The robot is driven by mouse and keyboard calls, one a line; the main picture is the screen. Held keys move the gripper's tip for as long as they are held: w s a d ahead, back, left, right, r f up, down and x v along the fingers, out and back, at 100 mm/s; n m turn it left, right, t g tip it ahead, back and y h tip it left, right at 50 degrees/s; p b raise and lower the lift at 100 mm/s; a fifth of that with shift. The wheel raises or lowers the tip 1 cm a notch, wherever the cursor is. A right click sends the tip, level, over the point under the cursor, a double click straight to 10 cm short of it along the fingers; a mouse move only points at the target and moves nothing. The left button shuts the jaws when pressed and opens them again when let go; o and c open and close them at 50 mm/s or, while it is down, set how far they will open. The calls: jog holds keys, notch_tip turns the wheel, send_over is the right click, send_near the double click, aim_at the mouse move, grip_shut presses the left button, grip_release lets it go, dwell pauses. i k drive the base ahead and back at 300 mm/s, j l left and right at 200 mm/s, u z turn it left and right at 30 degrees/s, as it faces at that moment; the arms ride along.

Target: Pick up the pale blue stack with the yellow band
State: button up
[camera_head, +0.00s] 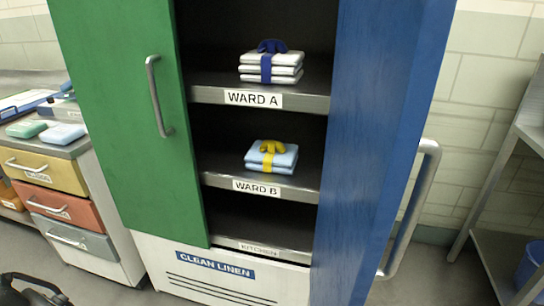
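The pale blue stack (284,159) with the yellow band (268,161) sits on the middle shelf of the open cabinet, above the label WARD B. The band wraps over its front and ends in a yellow knot or loop on top. My gripper (32,290) is a dark shape at the bottom left corner, partly cut off by the frame edge. It is far from the stack, low and to the left. Whether its fingers are open or shut is not clear. Nothing is seen in it.
A white stack (285,72) with a dark blue band lies on the WARD A shelf above. The green door (120,120) and blue door (380,130) flank the opening. The KITCHEN shelf looks empty. A drawer unit (55,200) stands left, a metal rack (510,250) right.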

aim_at(267, 155)
jog(key=i+j+u, duration=0.25)
jog(key=j, duration=0.25)
jog(key=i+j+u, duration=0.3)
jog(key=i+j, duration=0.1)
jog(key=i, duration=0.1)
